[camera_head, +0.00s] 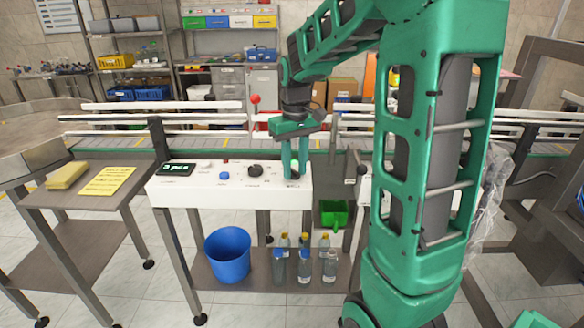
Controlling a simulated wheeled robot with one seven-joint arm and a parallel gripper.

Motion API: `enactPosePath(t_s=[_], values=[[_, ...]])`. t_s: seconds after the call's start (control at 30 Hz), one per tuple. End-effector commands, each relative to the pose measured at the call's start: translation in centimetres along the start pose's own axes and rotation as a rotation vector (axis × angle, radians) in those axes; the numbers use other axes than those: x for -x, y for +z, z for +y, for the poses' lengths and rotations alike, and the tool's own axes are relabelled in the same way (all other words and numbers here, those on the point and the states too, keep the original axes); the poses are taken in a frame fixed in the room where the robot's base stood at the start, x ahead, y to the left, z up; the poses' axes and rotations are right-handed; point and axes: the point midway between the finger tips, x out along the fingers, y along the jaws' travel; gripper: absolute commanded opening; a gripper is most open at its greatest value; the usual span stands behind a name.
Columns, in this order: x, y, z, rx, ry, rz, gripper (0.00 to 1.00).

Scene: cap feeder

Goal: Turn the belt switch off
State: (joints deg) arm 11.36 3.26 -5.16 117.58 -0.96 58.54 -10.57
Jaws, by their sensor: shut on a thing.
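A white control panel (230,193) stands in the middle on grey legs. Its top carries a lit display (177,169) reading "3 pcs", a blue button (225,176), a black knob (255,169) and smaller controls. My gripper (293,176) points straight down at the right part of the panel top. Its green fingers are shut on a small control there, which I take to be the belt switch. The fingers hide most of it, so I cannot tell its position.
A conveyor with white rails (150,118) runs behind the panel. A blue bucket (228,254) and several bottles (304,262) stand on the shelf below. A green scoop-like bin (334,213) hangs at the right. A side table (130,205) holds a yellow sheet (108,181) and a sponge-like block (67,175).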

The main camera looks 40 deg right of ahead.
Motion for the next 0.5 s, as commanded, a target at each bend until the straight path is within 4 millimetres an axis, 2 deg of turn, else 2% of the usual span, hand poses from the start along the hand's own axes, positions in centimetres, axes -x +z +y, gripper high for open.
enactPosePath(t_s=[0.33, 0.37, 0.4, 0.5], values=[[0.24, -0.32, -0.05, 0.005, 0.001, 0.01, 0.06], [0.24, -0.31, -0.05, 0.005, 0.001, 0.01, 0.35], [0.23, -0.29, -0.04, 0.005, 0.001, 0.009, 0.45], [0.17, -0.21, -0.03, 0.004, 0.001, 0.007, 0.45]])
